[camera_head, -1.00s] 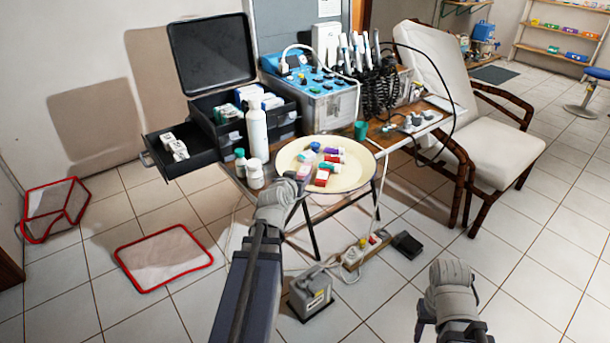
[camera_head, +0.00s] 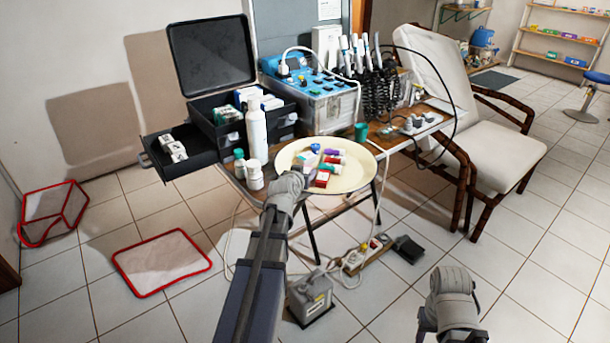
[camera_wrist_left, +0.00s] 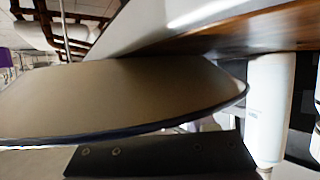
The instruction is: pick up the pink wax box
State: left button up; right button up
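A cream round plate (camera_head: 352,183) on the table holds several small coloured items. Among them are a red box (camera_head: 321,179) near the front and a pinkish-red piece (camera_head: 331,159) behind it. I cannot tell for sure which is the pink wax box. In the left wrist view the plate (camera_wrist_left: 120,90) fills the middle, and no held object shows. My right gripper (camera_head: 428,324) is low at the right over the floor, its fingers mostly hidden.
A white spray bottle (camera_head: 257,134) and small bottles (camera_head: 254,175) stand left of the plate. An open black case (camera_head: 205,145) with a pulled-out drawer is farther left. A blue dental unit (camera_head: 320,100) stands behind. A grey box (camera_head: 311,297) sits on the floor.

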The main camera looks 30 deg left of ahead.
pick_arm(q)
grip_shut()
dwell(0.4)
